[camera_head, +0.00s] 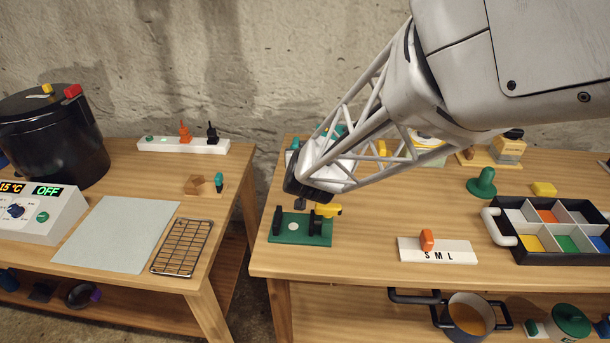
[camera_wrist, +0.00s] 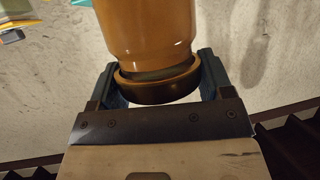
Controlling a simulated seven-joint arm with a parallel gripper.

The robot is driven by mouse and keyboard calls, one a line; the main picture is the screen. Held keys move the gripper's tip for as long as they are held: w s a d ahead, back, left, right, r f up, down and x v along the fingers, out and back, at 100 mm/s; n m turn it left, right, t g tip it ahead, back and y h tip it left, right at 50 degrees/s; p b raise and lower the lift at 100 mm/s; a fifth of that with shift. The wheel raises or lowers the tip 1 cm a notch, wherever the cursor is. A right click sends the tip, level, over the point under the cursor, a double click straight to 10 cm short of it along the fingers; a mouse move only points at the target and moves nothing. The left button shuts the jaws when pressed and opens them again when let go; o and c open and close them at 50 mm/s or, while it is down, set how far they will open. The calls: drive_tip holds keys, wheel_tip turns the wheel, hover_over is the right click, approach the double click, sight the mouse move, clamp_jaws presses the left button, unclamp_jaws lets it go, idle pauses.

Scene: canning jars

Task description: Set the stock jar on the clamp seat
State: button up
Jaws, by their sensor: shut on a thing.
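The stock jar (camera_wrist: 150,38), amber-brown with a darker band around its end, fills the upper middle of the wrist view. My gripper (camera_wrist: 158,72) is shut on it, one dark finger on each side of the banded end. In the head view the jar cannot be made out; my arm's end hides it. The clamp's green base (camera_head: 284,239) sits at the left of the right table. It has black posts, a yellow lever (camera_head: 328,210) and a pale round seat (camera_head: 292,227). My arm's dark end is above and behind the clamp in the picture; their gap is unclear.
A white S M L strip (camera_head: 455,251) with an orange marker lies right of the clamp. A black divided tray (camera_head: 515,258) is at the far right. The left table holds a wire rack (camera_head: 182,247), a grey mat (camera_head: 115,233) and a black pot (camera_head: 50,140). A gap separates the tables.

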drive_tip(key=s+a, duration=0.2)
drive_tip(key=s, duration=0.4)
drive_tip(key=shift+a+f, duration=0.3)
drive_tip(key=shift+f, duration=0.15)
drive_tip(key=shift+s+f, duration=0.1)
drive_tip(key=shift+f, duration=1.9)
drive_tip(key=shift+f, duration=0.1)
drive_tip(key=shift+f, duration=1.9)
drive_tip(key=shift+f, duration=0.15)
drive_tip(key=o, duration=1.2)
drive_tip(key=shift+v, duration=6.05)
